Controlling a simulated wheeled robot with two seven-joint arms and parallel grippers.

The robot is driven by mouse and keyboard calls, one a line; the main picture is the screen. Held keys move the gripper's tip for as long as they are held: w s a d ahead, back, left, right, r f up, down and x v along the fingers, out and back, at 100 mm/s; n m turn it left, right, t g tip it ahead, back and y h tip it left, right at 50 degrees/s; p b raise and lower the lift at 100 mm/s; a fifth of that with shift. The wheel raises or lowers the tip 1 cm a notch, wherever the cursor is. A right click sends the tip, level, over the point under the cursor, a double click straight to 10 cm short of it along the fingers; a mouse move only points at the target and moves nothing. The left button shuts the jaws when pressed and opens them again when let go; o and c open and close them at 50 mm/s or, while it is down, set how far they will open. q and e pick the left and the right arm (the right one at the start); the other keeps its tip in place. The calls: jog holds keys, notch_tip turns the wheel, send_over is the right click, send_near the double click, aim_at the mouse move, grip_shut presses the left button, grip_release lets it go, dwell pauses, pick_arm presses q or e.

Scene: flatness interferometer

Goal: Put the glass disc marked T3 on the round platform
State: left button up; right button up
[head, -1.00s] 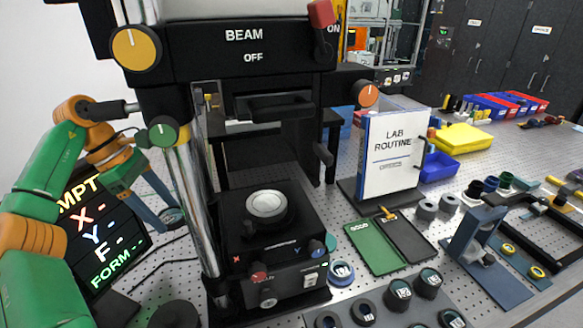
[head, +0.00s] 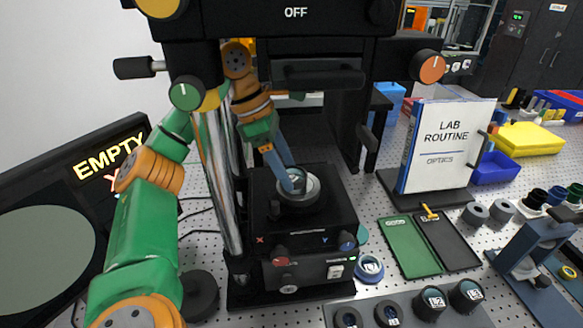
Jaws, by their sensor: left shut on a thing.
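The round platform (head: 312,191) is a pale disc on top of the black stage of the instrument. My left gripper (head: 292,185) reaches in past the chrome column and points down at the platform, shut on a small glass disc (head: 297,175). The disc is over the platform, partly covered by the fingers; I cannot tell whether it touches the surface. Its marking is too small to read. My right gripper is not in view.
The chrome column (head: 216,185) stands close to my left arm. The beam housing (head: 290,25) hangs above the stage. A screen (head: 95,170) reads EMPTY. Green and black trays (head: 408,248), a rack of dark cylinders (head: 400,312) and a LAB ROUTINE binder (head: 447,140) stand to the right.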

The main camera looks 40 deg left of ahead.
pick_arm(q)
jog(key=shift+w+d+r, duration=0.2)
jog(key=shift+d, duration=0.3)
jog(key=shift+s+f+p, duration=0.1)
jog(key=shift+f+p, duration=0.15)
jog(key=shift+p, duration=0.05)
jog(key=shift+a+f, duration=0.1)
jog(key=shift+f, duration=0.2)
jog(key=o, duration=1.4)
jog(key=shift+w, duration=0.2)
jog(key=shift+s, duration=0.1)
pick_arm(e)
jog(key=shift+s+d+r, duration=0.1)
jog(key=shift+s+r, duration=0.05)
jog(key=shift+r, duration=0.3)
pick_arm(q)
jog(key=shift+r, duration=0.1)
